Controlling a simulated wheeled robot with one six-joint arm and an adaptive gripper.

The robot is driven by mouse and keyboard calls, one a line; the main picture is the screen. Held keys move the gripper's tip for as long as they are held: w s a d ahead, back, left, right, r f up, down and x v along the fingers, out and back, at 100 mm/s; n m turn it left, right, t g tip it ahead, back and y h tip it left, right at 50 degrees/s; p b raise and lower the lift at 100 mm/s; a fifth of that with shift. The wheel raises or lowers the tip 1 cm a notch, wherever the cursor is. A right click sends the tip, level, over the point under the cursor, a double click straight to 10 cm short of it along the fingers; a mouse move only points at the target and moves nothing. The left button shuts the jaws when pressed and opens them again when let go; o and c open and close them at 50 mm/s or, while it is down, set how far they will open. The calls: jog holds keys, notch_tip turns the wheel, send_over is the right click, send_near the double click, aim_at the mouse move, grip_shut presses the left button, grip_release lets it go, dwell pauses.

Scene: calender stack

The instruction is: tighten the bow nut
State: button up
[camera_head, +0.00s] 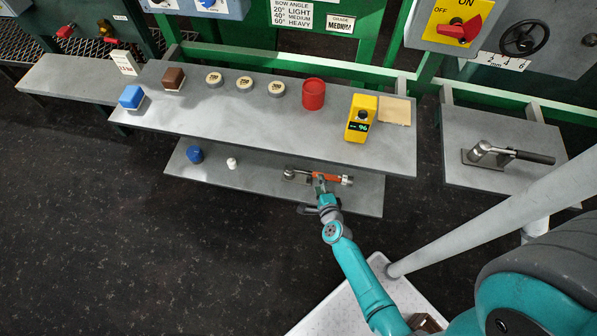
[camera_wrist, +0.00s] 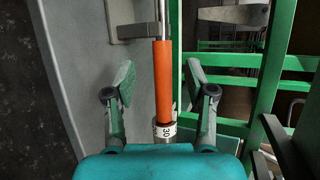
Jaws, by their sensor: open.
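A wrench-like tool with an orange handle (camera_head: 333,178) lies on the lower grey shelf (camera_head: 262,181) in the head view. In the wrist view, the orange handle (camera_wrist: 163,85) runs lengthwise between my two fingers, with a metal shaft at its far end and a collar marked 30 at its near end. My gripper (camera_head: 320,182) is at the tool; in the wrist view my gripper (camera_wrist: 160,76) is open, with a gap on each side of the handle. I cannot pick out the bow nut for certain in either view.
The upper shelf (camera_head: 230,118) holds a blue block, a brown block, several pale discs, a red cup (camera_head: 313,94) and a yellow device (camera_head: 361,118). A blue knob (camera_head: 195,154) and white piece share the lower shelf. A black-handled lever (camera_head: 515,153) sits on the right shelf.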

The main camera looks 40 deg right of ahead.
aim_at(312, 176)
jog(key=shift+d+x, duration=0.3)
jog(key=shift+x, duration=2.1)
jog(key=shift+r, duration=0.1)
grip_shut()
